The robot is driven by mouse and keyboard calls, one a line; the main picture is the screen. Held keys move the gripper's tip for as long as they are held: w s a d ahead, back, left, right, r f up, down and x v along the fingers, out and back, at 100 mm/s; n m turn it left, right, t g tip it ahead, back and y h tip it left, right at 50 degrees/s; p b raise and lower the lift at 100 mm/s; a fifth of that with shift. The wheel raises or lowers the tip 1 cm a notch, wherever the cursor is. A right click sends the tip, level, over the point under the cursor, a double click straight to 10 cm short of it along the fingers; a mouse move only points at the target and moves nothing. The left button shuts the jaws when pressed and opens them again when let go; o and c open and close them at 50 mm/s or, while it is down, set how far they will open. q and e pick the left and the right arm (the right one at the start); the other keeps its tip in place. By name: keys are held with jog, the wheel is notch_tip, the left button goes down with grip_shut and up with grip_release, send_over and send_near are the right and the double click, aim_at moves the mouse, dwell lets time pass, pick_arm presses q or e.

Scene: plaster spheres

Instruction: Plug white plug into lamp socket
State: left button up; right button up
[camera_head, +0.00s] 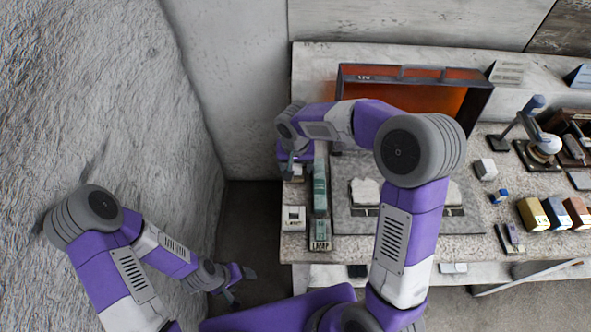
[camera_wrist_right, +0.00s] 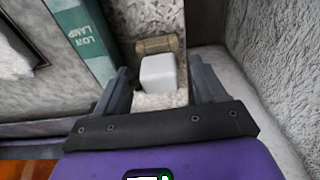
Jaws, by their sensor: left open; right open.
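A white plug-like block (camera_wrist_right: 158,74) stands between the spread fingers of my right gripper (camera_wrist_right: 160,68), with gaps at its sides. A brownish piece (camera_wrist_right: 157,45) adjoins its far side. In the head view my right gripper (camera_head: 291,168) is over the left end of the table, and the arm partly hides that spot. A teal strip (camera_head: 319,188) lies just right of it, also in the wrist view (camera_wrist_right: 84,32) with LAMP lettering. A box labelled LAMP (camera_head: 320,243) is at its near end; its socket opening is not clear. My left gripper (camera_head: 236,284) is open and empty, low on the left, away from the table.
A white box (camera_head: 293,217) sits left of the teal strip. A grey panel (camera_head: 352,222) with pale lumps lies to its right. An orange-lined dark case (camera_head: 415,88) stands behind. A rough wall (camera_head: 95,95) bounds the left; floor is clear between wall and table.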

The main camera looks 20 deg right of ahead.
jog(key=shift+r, duration=0.1)
jog(key=shift+c, duration=0.3)
jog(key=c, duration=1)
jog(key=shift+r, duration=0.1)
